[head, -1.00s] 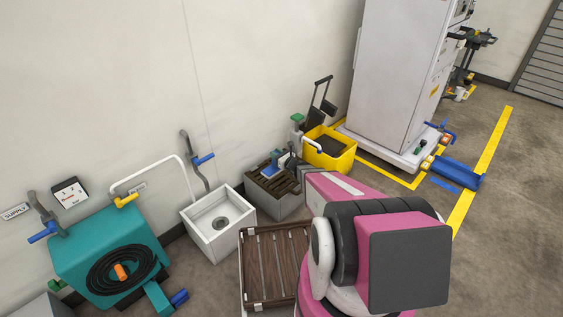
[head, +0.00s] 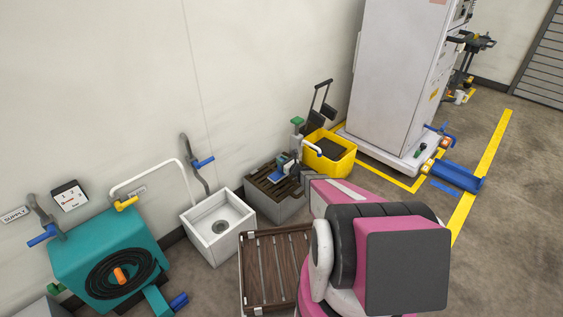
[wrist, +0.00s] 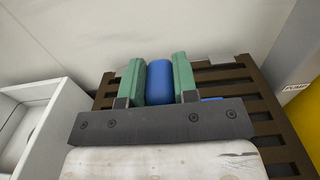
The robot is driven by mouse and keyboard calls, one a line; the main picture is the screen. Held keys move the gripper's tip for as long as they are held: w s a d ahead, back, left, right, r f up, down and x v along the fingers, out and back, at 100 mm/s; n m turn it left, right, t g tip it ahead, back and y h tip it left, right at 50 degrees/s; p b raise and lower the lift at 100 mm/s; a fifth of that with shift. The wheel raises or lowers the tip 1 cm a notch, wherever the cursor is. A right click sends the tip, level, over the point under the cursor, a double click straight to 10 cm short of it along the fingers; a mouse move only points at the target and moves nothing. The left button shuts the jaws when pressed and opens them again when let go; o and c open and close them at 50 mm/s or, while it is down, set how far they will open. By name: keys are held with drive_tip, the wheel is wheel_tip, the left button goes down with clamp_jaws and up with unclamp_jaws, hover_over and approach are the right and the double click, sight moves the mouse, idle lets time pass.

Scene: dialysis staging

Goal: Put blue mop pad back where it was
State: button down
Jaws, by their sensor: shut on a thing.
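The blue mop pad (wrist: 159,82) sits between the two green fingers of my gripper (wrist: 158,84) in the wrist view. The gripper is shut on it. A further sliver of blue shows beside the right finger, low in that view. In the head view the blue pad (head: 280,176) is small, over the dark slatted top (head: 262,181) of a grey box. My gripper (head: 288,163) is at it there, partly hidden by my arm. I cannot tell whether the pad touches the slats.
A white sink basin (head: 213,252) stands left of the slatted box, and a yellow bucket (head: 338,166) stands right of it. A wooden slatted platform (head: 262,270) is in front. A white tap with a green knob (head: 297,121) rises behind. The wall is close behind.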

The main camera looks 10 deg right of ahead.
drive_tip(key=c, duration=0.9)
unclamp_jaws()
drive_tip(key=shift+f, duration=0.1)
